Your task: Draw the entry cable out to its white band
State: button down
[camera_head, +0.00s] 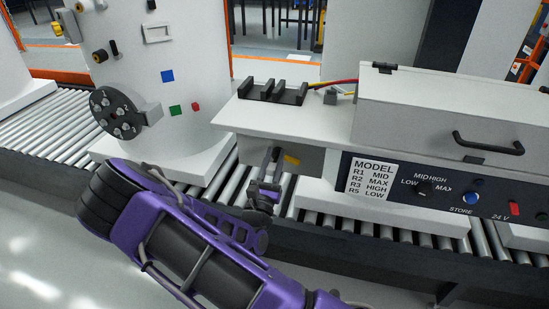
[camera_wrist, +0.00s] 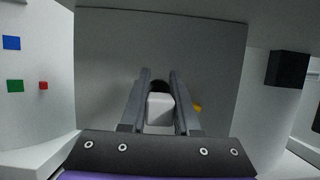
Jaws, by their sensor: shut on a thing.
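My gripper (camera_head: 270,162) reaches in low at the front of the white cabinet's left part, under its shelf. In the wrist view my gripper (camera_wrist: 160,82) has its two grey fingers on either side of a pale, box-shaped end piece (camera_wrist: 160,110), and it is shut on it. Just beyond that piece is a dark round part (camera_wrist: 159,87) against the grey panel (camera_wrist: 215,60); it looks like the cable or its entry. The cable's length is mostly hidden behind the piece and fingers. I cannot make out a white band. A yellow mark (camera_head: 292,160) is right of the fingers.
The white shelf (camera_head: 232,112) overhangs my gripper, with a black slotted block (camera_head: 273,91) on it. The control panel (camera_head: 440,197) and its model label are to the right. A white tank (camera_head: 165,65) stands left. Rollers (camera_head: 45,133) run beneath.

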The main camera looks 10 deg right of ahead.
aim_at(271, 167)
dwell(0.7)
jog(key=s+p, duration=0.1)
jog(key=s+a, duration=0.1)
jog(key=shift+s+a+p, duration=0.25)
jog(key=shift+s+p, duration=0.05)
jog(key=shift+p, duration=0.05)
jog(key=c, duration=0.6)
grip_release()
jog(key=shift+c, duration=0.2)
jog(key=shift+s, duration=0.1)
jog(key=v, duration=1.7)
jog(key=shift+a, duration=0.15)
jog(key=shift+s, duration=0.1)
